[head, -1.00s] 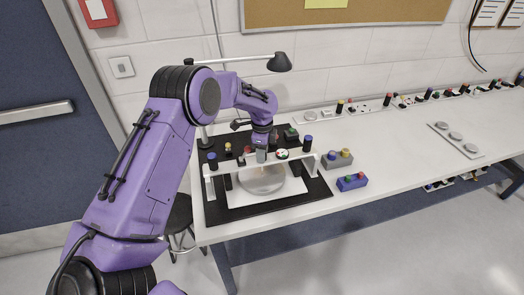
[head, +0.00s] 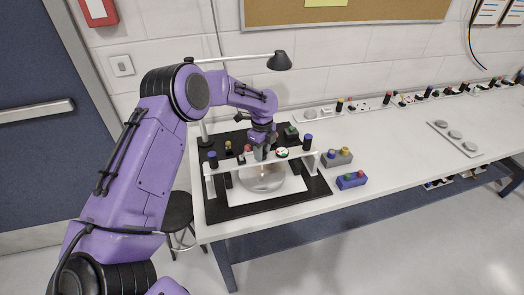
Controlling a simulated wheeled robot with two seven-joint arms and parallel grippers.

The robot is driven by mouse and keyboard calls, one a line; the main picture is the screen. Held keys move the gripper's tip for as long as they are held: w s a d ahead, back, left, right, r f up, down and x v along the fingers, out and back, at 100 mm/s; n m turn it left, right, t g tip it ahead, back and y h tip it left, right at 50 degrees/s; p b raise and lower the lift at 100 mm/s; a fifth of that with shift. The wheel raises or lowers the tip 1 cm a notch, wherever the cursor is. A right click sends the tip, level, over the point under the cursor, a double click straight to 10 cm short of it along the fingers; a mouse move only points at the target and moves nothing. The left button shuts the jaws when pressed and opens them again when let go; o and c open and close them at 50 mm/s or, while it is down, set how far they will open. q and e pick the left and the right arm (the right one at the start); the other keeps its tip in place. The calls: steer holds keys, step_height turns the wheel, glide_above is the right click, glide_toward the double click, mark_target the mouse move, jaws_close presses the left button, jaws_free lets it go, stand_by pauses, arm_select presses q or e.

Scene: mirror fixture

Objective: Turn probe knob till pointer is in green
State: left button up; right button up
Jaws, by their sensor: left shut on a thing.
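The fixture has a white bridge (head: 232,164) standing over a round mirror disc (head: 262,180) on a white plate. A small round dial (head: 281,152) with red, green and white on its face sits on the bridge. The pointer is too small to read. My left gripper (head: 260,154) comes down onto the middle of the bridge, just left of the dial. It is shut on the probe knob, which its fingers hide. Blue-capped posts stand near the bridge's left end (head: 213,159) and right end (head: 308,142). My right gripper is not in view.
A black mat (head: 225,213) lies under the fixture. A grey box (head: 337,160) and a blue box (head: 352,181) with coloured knobs stand to the right. A lamp (head: 280,61) reaches over behind my arm.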

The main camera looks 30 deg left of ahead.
arm_select(q)
steer(key=o, duration=1)
steer(key=shift+r, duration=0.1)
steer(key=shift+o, duration=0.2)
step_height(320, 180, up, 11)
steer(key=b, duration=0.2)
steer(key=shift+f, duration=0.2)
